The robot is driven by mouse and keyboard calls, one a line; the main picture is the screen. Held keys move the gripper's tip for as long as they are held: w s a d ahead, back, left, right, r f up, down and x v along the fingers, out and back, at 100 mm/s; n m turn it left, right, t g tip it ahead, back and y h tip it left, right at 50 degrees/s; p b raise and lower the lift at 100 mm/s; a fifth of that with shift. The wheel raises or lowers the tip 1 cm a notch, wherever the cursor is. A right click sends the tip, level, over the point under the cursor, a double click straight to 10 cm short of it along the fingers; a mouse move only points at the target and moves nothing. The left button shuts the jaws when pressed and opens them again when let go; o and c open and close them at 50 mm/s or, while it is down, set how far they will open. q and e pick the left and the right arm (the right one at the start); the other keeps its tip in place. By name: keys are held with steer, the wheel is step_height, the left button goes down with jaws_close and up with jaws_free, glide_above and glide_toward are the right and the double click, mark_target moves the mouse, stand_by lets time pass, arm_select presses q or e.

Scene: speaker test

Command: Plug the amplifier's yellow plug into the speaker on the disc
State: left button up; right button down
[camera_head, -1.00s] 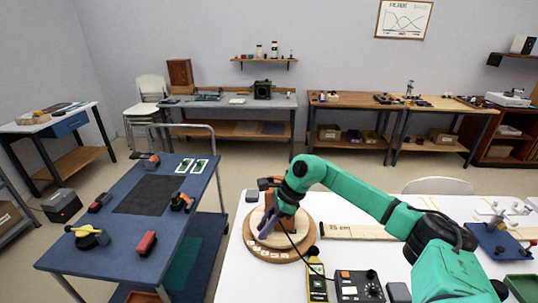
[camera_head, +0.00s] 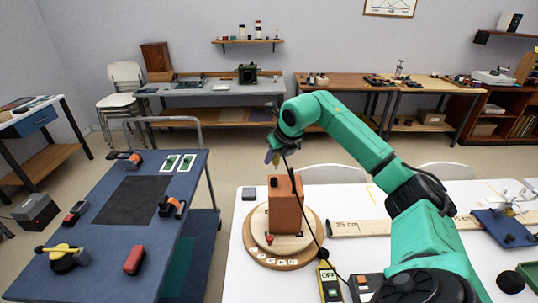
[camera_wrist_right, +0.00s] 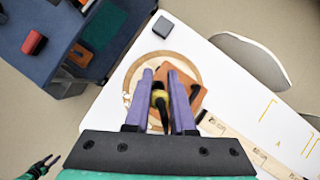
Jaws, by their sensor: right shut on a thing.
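The speaker (camera_head: 286,207) is an orange-brown box upright on the round wooden disc (camera_head: 260,253) on the white table. In the right wrist view the speaker (camera_wrist_right: 188,88) and disc (camera_wrist_right: 128,84) lie beyond my fingers. My right gripper (camera_head: 272,156) is above the speaker's upper left, apart from it. Its purple fingers (camera_wrist_right: 160,84) are shut on the yellow plug (camera_wrist_right: 158,97). A black cable runs from it down past the speaker towards the dark amplifier (camera_head: 363,288), partly hidden by my arm. A small green and dark part at the wrist view's lower left looks like my left gripper (camera_wrist_right: 44,164); its jaws are unclear.
A yellow meter reading OFF (camera_head: 328,284) stands in front of the disc. A ruler board (camera_head: 358,229) lies to the right. A grey block (camera_head: 249,194) sits behind the disc. A blue cart (camera_head: 110,262) with several tools stands at left, across a floor gap.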

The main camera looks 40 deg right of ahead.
steer(key=f, duration=0.1)
steer(key=f+b, duration=0.1)
steer(key=shift+w+d+f, duration=0.1)
steer(key=shift+w+f, duration=0.2)
steer(key=shift+f, duration=0.05)
steer(key=b+x, duration=0.2)
steer(key=shift+f, duration=0.4)
steer(key=shift+s+f, duration=0.15)
steer(key=shift+s, duration=0.05)
steer(key=shift+s+f+b, duration=0.1)
steer(key=shift+s+b, duration=0.05)
steer(key=shift+b, duration=0.2)
steer(key=shift+f, duration=0.1)
arm_select(q)
steer(key=f, duration=0.2)
steer(key=w+f, duration=0.1)
steer(key=f, duration=0.1)
steer(key=shift+w+f, duration=0.1)
steer(key=shift+w, duration=0.1)
steer(key=shift+w, duration=0.15)
steer(key=shift+f, duration=0.25)
arm_select(e)
steer(key=shift+f, duration=0.5)
